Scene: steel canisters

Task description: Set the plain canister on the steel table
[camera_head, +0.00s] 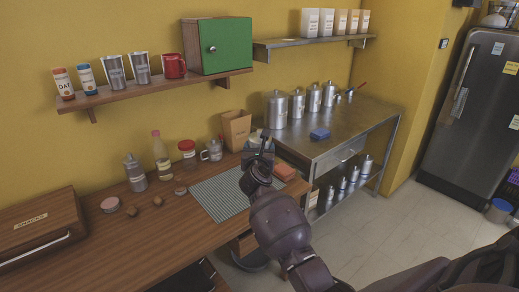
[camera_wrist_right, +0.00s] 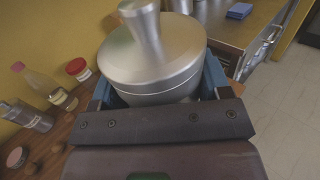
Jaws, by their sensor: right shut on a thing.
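My right gripper (camera_head: 259,152) is above the back right part of the wooden counter, beside the left end of the steel table (camera_head: 345,125). In the right wrist view its blue fingers are shut on a steel canister (camera_wrist_right: 155,62) with a round lid and a tall knob. No label shows on the canister's visible part; its lower body is hidden. In the head view the gripper and arm mostly cover it. Several lidded steel canisters (camera_head: 298,105) stand along the back of the steel table. My left gripper is not in view.
A blue block (camera_head: 320,134) lies on the steel table, whose front top is otherwise largely clear. A paper bag (camera_head: 236,130) stands at the wall behind my gripper. A striped mat (camera_head: 219,197) and a red-brown block (camera_head: 284,171) are nearby. A metal shelf (camera_head: 310,41) hangs above.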

